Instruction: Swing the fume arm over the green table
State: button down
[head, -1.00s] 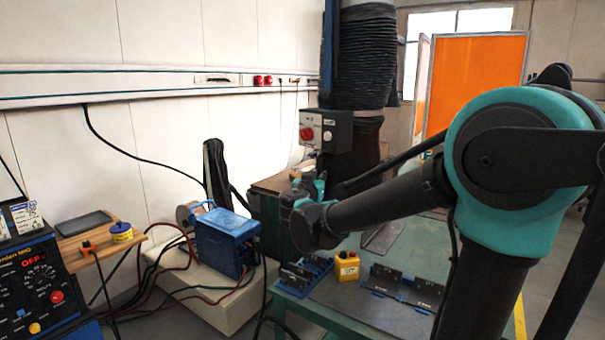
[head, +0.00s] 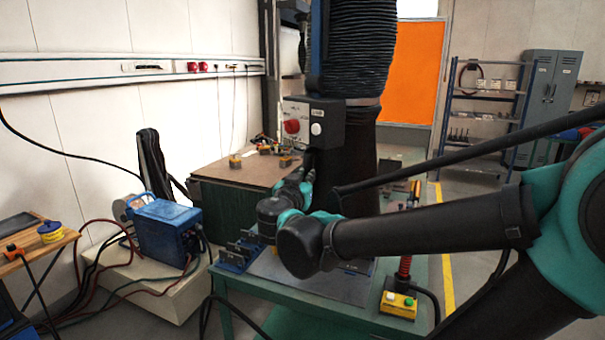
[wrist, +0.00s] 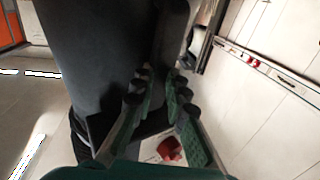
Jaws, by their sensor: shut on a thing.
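The fume arm (head: 350,55) is a black ribbed hose hanging from above, with a grey switch box (head: 316,126) carrying a red knob and a dark hood (head: 358,165) below. In the head view the hood appears over the back part of the green table (head: 285,322); its exact height is unclear. My gripper (head: 309,172) is at the hood just under the switch box. In the wrist view my gripper (wrist: 158,92) has its green-padded fingers closed about a dark part of the fume arm (wrist: 90,45); the grip itself is partly hidden.
Blue fixtures (head: 238,250) stand on the table's left side, and a yellow button box (head: 398,303) at its front right. A brown-topped bench (head: 240,170) stands behind left, a blue welder (head: 170,232) farther left. Open floor with a yellow line (head: 448,275) lies right.

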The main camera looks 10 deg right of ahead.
jog(key=shift+s+d+f, duration=0.1)
jog(key=shift+s+f, duration=0.05)
jog(key=shift+f, duration=0.05)
jog(key=c, duration=1.5)
grip_release()
jog(key=shift+c, duration=0.2)
jog(key=shift+r, duration=0.1)
jog(key=v, duration=1.1)
jog(key=shift+s+a, duration=0.2)
jog(key=shift+s, duration=0.15)
jog(key=shift+d, duration=0.1)
jog(key=s+d+f+n+g+y, duration=0.15)
jog(key=d+f+g, duration=0.4)
jog(key=f, duration=0.75)
jog(key=s+d+f+n+g, duration=0.2)
jog(key=d+f+g, duration=0.4)
jog(key=f, duration=0.6)
jog(key=s+f+y, duration=0.1)
jog(key=f, duration=0.1)
jog(key=s+f+n+y, duration=0.1)
jog(key=f+y, duration=0.1)
jog(key=f, duration=0.1)
jog(key=s+f+g+y, duration=0.1)
jog(key=f+y, duration=0.1)
jog(key=shift+s+a+f, duration=0.1)
jog(key=shift+a+f, duration=0.05)
jog(key=shift+f, duration=0.05)
